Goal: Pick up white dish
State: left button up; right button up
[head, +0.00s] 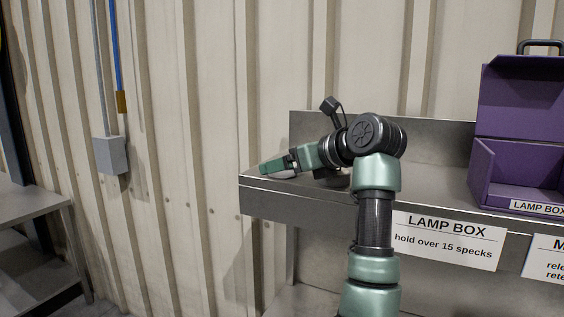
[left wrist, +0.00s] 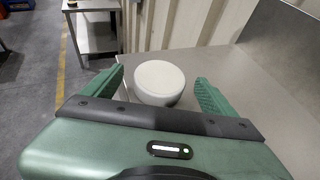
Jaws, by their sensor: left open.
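The white dish (left wrist: 160,80) is a round, plain white piece in the left wrist view. It lies on the grey metal shelf near its end. In the head view only a sliver of the dish (head: 284,174) shows below my gripper; the rest is hidden behind it. My left gripper (head: 274,166) points left, low over the shelf. In the left wrist view its green fingers (left wrist: 162,90) are open, one on each side of the dish, with visible gaps. My right gripper is in neither view.
The metal shelf (head: 440,180) has a raised back against the corrugated wall. An open purple box (head: 525,175) stands at the right, behind a "LAMP BOX" sign (head: 448,238). A separate metal table (head: 30,205) stands at the far left.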

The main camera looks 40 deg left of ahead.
pick_arm(q)
jog(key=shift+w+a+f, duration=0.1)
jog(key=shift+a+f, duration=0.1)
jog(key=shift+a, duration=0.4)
jog(key=shift+w+a+f, duration=0.1)
jog(key=shift+a+f, duration=0.1)
jog(key=shift+a, duration=0.05)
jog(key=shift+d, duration=0.1)
jog(key=shift+c, duration=0.9)
jog(key=c, duration=1.3)
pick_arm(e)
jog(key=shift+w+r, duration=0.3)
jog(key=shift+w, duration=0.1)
pick_arm(q)
jog(key=shift+r, duration=0.15)
